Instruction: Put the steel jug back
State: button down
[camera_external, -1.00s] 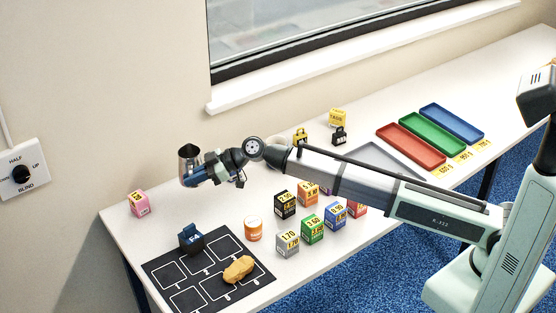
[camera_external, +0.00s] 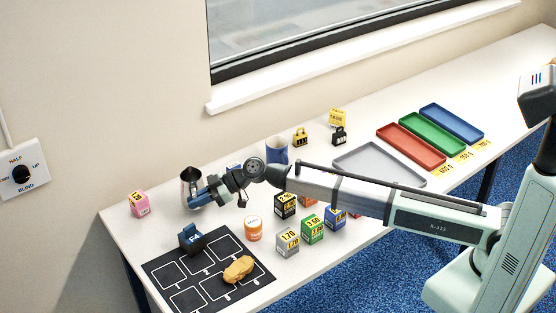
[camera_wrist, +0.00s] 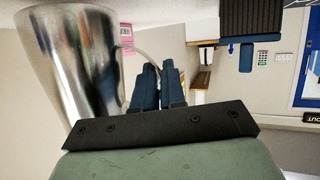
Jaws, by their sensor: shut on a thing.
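The steel jug (camera_external: 189,187) is upright at the far left part of the white table, between the pink carton and the blue mug. I cannot tell for sure whether its base touches the table. My gripper (camera_external: 201,197) is shut on the jug, at its right side in the outside view. In the wrist view the shiny jug (camera_wrist: 80,62) fills the left, and its thin handle runs to the dark blue fingers of my gripper (camera_wrist: 156,86), which are close together on it. The jug's lower end is partly hidden by the gripper.
A pink carton (camera_external: 138,203) stands left. In front lie a black marked mat (camera_external: 209,274) with a dark blue item (camera_external: 191,238) and a tan lump (camera_external: 238,269), an orange tub (camera_external: 253,228) and several price-marked cartons (camera_external: 312,229). A blue mug (camera_external: 277,151) and grey tray (camera_external: 379,160) are right.

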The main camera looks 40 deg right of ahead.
jog(key=shift+f, duration=1)
jog(key=shift+f, duration=0.15)
jog(key=c, duration=1.2)
grip_release()
jog(key=shift+d+r, duration=0.15)
jog(key=shift+r, duration=0.1)
jog(key=v, duration=0.7)
jog(key=shift+d, duration=0.1)
